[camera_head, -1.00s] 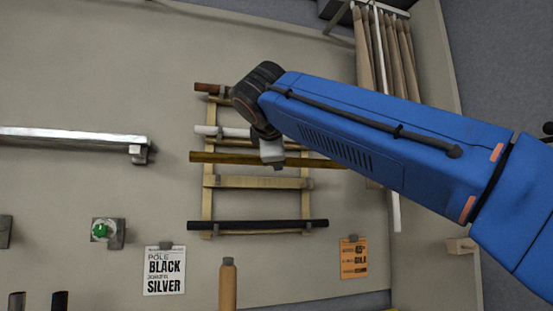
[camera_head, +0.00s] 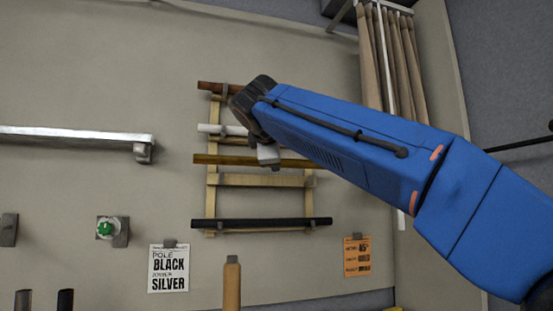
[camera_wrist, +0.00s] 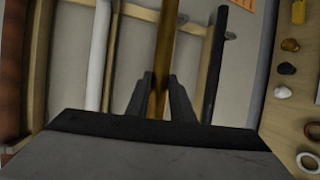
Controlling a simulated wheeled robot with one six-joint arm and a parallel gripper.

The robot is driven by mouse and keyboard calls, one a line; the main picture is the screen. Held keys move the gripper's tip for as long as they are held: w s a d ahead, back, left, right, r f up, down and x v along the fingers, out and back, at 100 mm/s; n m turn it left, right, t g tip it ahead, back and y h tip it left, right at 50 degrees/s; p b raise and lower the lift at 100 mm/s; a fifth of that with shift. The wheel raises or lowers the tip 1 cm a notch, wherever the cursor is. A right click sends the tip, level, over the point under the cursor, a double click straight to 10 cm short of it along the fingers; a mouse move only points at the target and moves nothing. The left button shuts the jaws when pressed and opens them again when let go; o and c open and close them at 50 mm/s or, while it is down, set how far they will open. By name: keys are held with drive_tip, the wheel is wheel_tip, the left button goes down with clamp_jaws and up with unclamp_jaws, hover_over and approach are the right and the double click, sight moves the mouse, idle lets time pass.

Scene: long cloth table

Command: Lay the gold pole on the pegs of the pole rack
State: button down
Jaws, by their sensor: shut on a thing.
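The gold pole (camera_head: 222,160) lies roughly level in front of the wooden pole rack (camera_head: 212,190) on the wall. My gripper (camera_head: 269,155) is shut on the gold pole near its middle. In the wrist view the gold pole (camera_wrist: 163,60) runs between the two fingers of my gripper (camera_wrist: 160,95). The rack also carries a brown pole (camera_head: 212,87) at the top, a white pole (camera_head: 208,129) below it and a black pole (camera_head: 262,224) near the bottom. The gold pole shows between the white and the black poles. I cannot tell whether it touches pegs.
A silver rail (camera_head: 75,136) is fixed on the wall at the left. A black-and-silver sign (camera_head: 168,270) and an orange card (camera_head: 357,257) hang below. The wrist view shows small items on a wooden surface (camera_wrist: 295,120).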

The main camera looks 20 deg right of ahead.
drive_tip(key=shift+w+f, duration=0.5)
drive_tip(key=shift+w, duration=0.75)
drive_tip(key=shift+w+f, duration=0.45)
drive_tip(key=shift+w, duration=0.75)
drive_tip(key=shift+w+f, duration=0.5)
drive_tip(key=shift+w, duration=0.75)
drive_tip(key=c, duration=1.5)
unclamp_jaws()
drive_tip(key=shift+o, duration=0.2)
drive_tip(key=v, duration=1.7)
drive_tip(key=shift+s, duration=0.15)
